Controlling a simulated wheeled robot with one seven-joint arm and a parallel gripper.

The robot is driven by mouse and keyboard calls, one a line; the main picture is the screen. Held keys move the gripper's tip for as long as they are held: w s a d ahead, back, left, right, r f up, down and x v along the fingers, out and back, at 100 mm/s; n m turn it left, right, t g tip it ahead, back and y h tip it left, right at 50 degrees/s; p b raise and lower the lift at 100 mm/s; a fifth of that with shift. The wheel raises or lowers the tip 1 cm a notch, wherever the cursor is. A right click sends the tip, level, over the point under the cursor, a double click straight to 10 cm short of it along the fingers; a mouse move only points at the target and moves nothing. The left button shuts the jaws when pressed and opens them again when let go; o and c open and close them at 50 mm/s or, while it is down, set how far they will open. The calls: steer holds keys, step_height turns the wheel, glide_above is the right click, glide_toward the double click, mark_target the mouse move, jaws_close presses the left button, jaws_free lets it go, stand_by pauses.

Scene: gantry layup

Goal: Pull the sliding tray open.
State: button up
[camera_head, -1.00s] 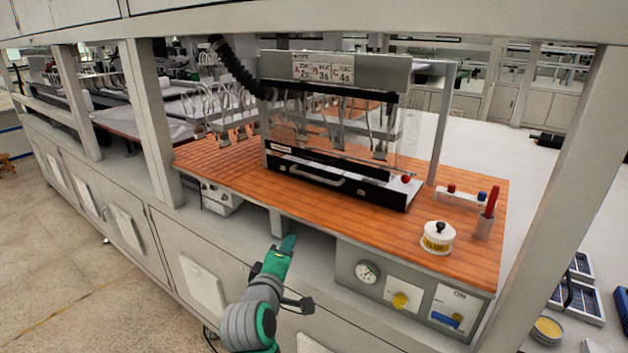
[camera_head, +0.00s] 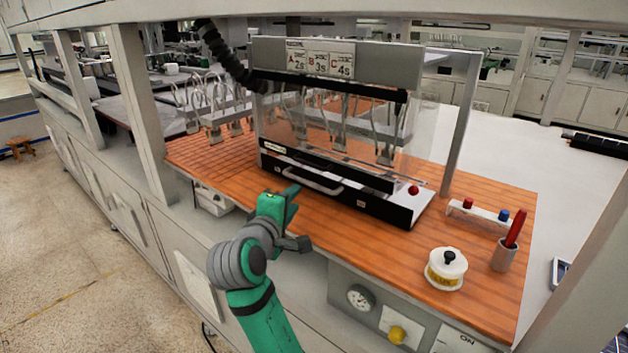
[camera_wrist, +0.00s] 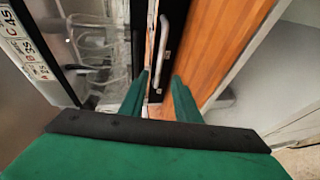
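The sliding tray (camera_head: 352,196) is a black-fronted drawer at the base of the clear-walled machine on the orange-brown bench top. Its silver bar handle (camera_head: 316,185) runs across the tray's front. The handle also shows upright in the wrist view (camera_wrist: 163,40), beyond the fingertips. My green gripper (camera_head: 288,194) is just in front of the handle's left part, above the bench's front edge. In the wrist view my gripper (camera_wrist: 160,76) is open, its two fingers apart with nothing between them. The handle lies ahead of the gap; I see no contact.
A red knob (camera_head: 413,190) sits at the machine's right front corner. A white round pot (camera_head: 446,270) and a cup with a red pen (camera_head: 504,256) stand at the bench's right. A gantry post (camera_head: 152,118) rises on the left. The bench in front of the tray is clear.

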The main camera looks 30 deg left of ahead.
mark_target(307, 184)
steer(key=x, duration=1.1)
steer(key=shift+d+r, duration=0.1)
steer(key=shift+d, duration=0.1)
steer(key=shift+a, duration=0.15)
steer(key=shift+c, duration=0.2)
steer(key=shift+s, duration=0.1)
jaws_close()
